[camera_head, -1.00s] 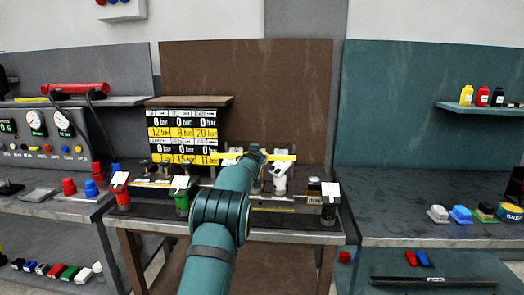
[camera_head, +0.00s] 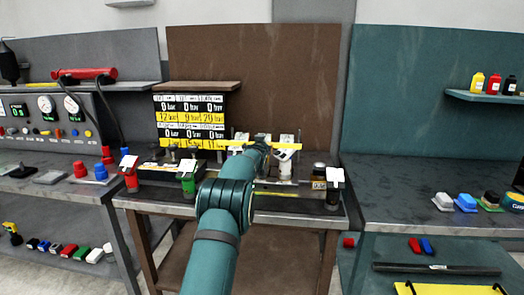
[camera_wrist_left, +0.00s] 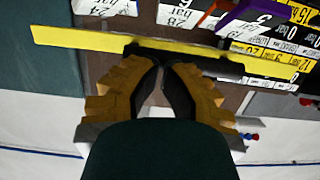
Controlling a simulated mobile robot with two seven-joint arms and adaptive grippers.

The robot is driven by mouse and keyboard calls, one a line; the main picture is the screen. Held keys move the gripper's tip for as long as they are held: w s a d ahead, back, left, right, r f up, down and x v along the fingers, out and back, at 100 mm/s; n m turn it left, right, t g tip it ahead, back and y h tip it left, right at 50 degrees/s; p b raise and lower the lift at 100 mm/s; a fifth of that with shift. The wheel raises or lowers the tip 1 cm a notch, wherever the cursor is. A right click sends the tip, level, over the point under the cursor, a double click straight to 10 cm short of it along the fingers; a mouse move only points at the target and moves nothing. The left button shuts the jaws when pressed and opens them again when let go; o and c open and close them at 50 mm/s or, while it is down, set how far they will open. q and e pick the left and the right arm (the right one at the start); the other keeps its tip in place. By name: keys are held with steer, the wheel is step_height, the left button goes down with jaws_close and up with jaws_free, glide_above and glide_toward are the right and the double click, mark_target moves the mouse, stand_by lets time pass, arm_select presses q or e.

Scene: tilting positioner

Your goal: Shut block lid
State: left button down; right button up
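A long yellow bar (camera_head: 286,145) with a dark strip along it lies across the middle bench, in front of a brown back panel. I cannot tell for sure whether it is the block lid. In the left wrist view the yellow bar (camera_wrist_left: 80,38) spans the picture above the fingers. My left gripper (camera_head: 262,140) is at the bar, seen from behind the teal arm. In the wrist view its fingertips (camera_wrist_left: 164,62) meet at the dark strip, with nothing visible between them. The arm and gripper hide the bar's middle and what lies below. My right gripper is not in view.
A pressure display (camera_head: 190,118) stands left of the bar under a brown shelf (camera_head: 197,86). A red (camera_head: 130,181) and a green control (camera_head: 188,183) stand at the front left, a black one (camera_head: 333,195) at the right. Side benches flank the middle bench (camera_head: 150,202).

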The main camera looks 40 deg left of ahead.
arm_select(q)
steer(key=s+d+f, duration=0.3)
steer(key=s, duration=0.3)
steer(key=shift+d+f+b, duration=0.3)
steer(key=shift+d+f, duration=0.05)
steer(key=shift+d, duration=0.05)
steer(key=shift+s, duration=0.1)
